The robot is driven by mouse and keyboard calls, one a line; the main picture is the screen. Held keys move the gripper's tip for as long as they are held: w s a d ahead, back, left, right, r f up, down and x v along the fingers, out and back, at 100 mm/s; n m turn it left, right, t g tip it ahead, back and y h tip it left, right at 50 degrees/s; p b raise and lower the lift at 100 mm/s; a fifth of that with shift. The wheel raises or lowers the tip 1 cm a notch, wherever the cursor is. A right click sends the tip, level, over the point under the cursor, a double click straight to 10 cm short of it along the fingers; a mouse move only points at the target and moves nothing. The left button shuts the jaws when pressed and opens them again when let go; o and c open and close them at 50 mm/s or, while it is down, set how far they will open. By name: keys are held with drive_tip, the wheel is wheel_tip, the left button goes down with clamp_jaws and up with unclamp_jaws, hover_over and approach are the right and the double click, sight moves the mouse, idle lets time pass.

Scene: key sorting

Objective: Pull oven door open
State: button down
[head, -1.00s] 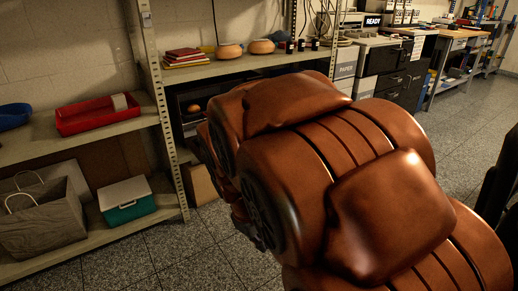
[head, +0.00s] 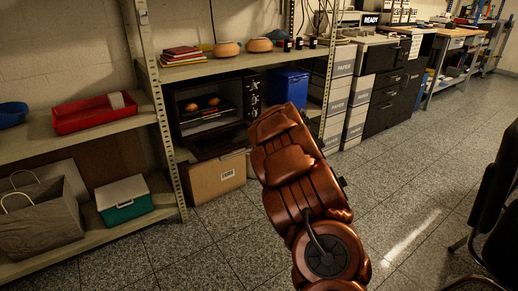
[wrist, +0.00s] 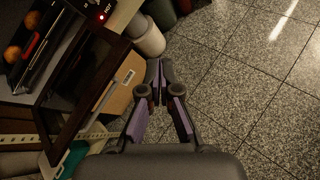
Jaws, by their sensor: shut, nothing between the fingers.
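The oven (head: 180,108) is a dark box on the middle shelf, with its inside showing and round brown items (head: 214,101) within. Its door (head: 222,143) is folded down and sticks out from the front as a dark panel. In the wrist view the door (wrist: 85,82) is a dark-framed glass panel at the left, beside the oven interior. My gripper (wrist: 160,68) is shut and empty, over the floor to the right of the door and apart from it. In the head view my arm hides the gripper.
A cardboard box (head: 217,180) stands below the oven door. A blue bin (head: 289,86) is right of the oven. A shelf post (head: 164,125) stands to its left. A black chair (head: 497,205) is at the far right. The floor in the middle is clear.

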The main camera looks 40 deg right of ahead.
drive_tip(key=w+a+f+n+t+y, duration=0.2)
drive_tip(key=w+f+n+y, duration=0.15)
drive_tip(key=f+n, duration=0.25)
drive_tip(key=w+a+f+n+t+y, duration=0.1)
drive_tip(key=w+f+n+t+y, duration=0.2)
drive_tip(key=f+n, duration=0.35)
drive_tip(key=w+r+b, duration=0.1)
drive_tip(key=w+b, duration=0.1)
drive_tip(key=w, duration=0.6)
drive_tip(key=shift+d+y, duration=0.3)
drive_tip(key=shift+y, duration=0.05)
drive_tip(key=shift+r, duration=0.15)
idle(0.4)
